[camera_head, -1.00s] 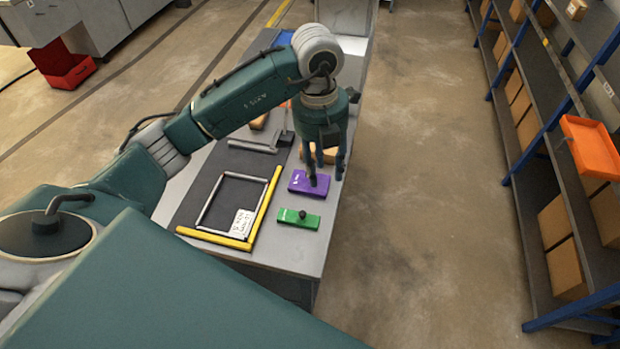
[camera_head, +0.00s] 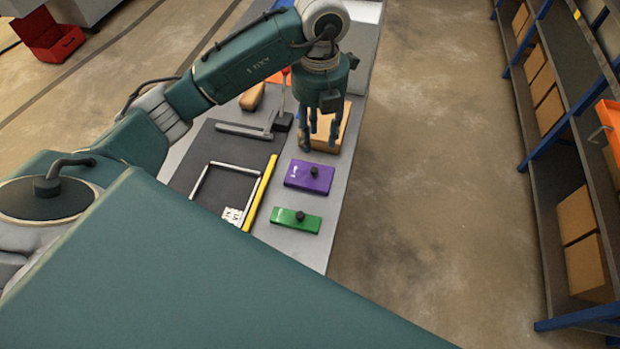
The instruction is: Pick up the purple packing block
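My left gripper (camera_head: 319,146) points down from above, just beyond the block in the picture. Its fingers are apart, and I see nothing held between them. The fingers show in front of a tan box (camera_head: 344,130) and hide part of it. I cannot tell their exact height above the table. My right gripper is not in view.
A yellow bar (camera_head: 259,194) and a grey frame on a dark mat lie to the left. A grey L-shaped tool (camera_head: 243,131) lies behind. Shelves (camera_head: 556,150) stand right, across open floor.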

